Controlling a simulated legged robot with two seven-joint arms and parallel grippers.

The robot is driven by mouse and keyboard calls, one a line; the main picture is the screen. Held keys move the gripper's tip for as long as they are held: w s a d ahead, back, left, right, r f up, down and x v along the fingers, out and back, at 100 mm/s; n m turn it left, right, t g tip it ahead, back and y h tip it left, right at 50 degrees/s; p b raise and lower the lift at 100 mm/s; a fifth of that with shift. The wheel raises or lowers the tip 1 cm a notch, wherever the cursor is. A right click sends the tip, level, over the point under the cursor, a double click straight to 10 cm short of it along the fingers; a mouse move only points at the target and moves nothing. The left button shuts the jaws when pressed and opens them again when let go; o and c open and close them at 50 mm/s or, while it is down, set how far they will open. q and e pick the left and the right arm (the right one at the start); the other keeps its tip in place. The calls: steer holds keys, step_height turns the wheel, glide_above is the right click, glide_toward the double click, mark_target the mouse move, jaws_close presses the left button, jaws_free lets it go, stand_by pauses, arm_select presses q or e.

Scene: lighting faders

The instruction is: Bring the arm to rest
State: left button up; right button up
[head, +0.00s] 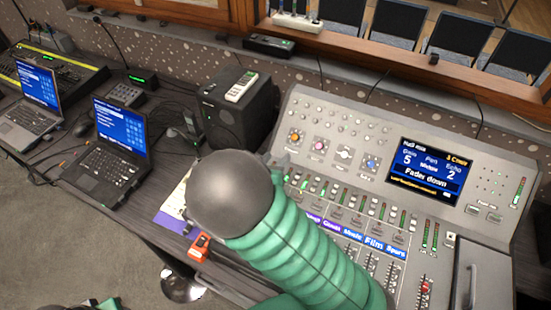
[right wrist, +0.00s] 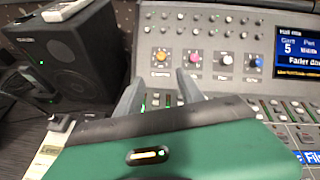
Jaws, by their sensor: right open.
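My right arm crosses the grey mixing console in the head view, with green ribbed links and a round grey joint. This joint hides most of the right gripper there. In the right wrist view my right gripper (right wrist: 158,88) has two grey fingers spread apart with nothing between them. They point toward the console's (head: 300,105) left part, near the coloured knobs. I cannot tell whether they touch it. The console screen (head: 430,170) reads "Fader down". A red-capped fader (head: 425,287) shows at the lower right. A green sliver of mine shows at the bottom left; no left fingers show.
A black speaker (head: 238,110) with a light handset (head: 241,86) on top stands left of the console. Two laptops stand further left, the nearer one (head: 112,160) open. An orange-red item (head: 199,246) lies at the desk's front edge. Open floor lies at lower left.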

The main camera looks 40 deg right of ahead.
steer(key=shift+d, duration=0.1)
